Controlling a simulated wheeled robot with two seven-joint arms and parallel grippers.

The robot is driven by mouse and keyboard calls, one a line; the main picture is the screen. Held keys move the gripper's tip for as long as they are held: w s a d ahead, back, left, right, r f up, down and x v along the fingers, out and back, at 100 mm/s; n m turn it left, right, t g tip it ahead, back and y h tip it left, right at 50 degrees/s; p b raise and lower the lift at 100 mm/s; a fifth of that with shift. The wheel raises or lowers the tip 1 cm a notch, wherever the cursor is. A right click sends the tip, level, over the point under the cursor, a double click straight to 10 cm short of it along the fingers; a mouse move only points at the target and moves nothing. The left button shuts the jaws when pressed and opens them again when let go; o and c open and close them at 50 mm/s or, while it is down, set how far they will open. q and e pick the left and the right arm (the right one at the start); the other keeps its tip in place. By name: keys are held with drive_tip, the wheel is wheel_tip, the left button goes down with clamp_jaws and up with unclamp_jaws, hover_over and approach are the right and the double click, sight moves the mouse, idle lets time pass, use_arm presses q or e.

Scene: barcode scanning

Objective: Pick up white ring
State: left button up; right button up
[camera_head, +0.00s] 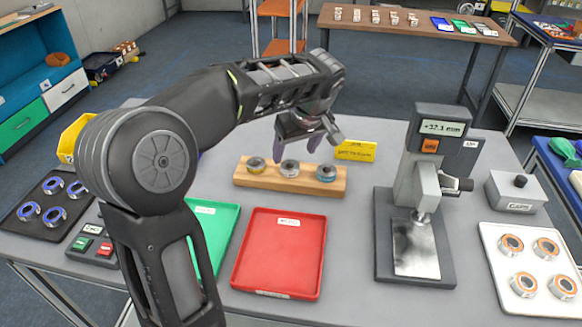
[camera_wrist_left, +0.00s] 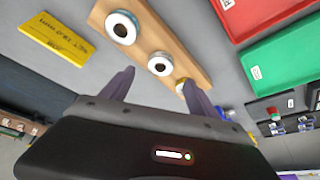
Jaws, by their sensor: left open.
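A wooden block (camera_head: 307,184) on the grey table carries three rings in a row. The white ring (camera_head: 290,168) is the middle one; it also shows in the left wrist view (camera_wrist_left: 160,64). A yellowish ring (camera_head: 256,165) sits to its left and a blue ring (camera_head: 326,173) to its right in the head view. My left gripper (camera_head: 296,151) is open and empty above the block. In the left wrist view, the white ring appears between and just beyond the fingertips (camera_wrist_left: 159,76), with no contact visible. My right gripper is not in view.
A yellow sign (camera_head: 356,150) stands just behind the block. A red tray (camera_head: 280,252) and a green tray (camera_head: 212,232) lie in front. A measuring stand (camera_head: 415,245) is to the right, beside a white tray (camera_head: 503,286) of orange-centred rings. A dark tray (camera_head: 32,228) is at left.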

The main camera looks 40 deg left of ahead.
sight(290, 165)
use_arm(q)
drive_tip(key=shift+a+f, duration=0.2)
drive_tip(key=shift+f, duration=0.3)
drive_tip(key=p+x, duration=0.1)
drive_tip(key=x, duration=0.4)
drive_tip(key=shift+c, duration=0.3)
clamp_jaws()
idle(0.8)
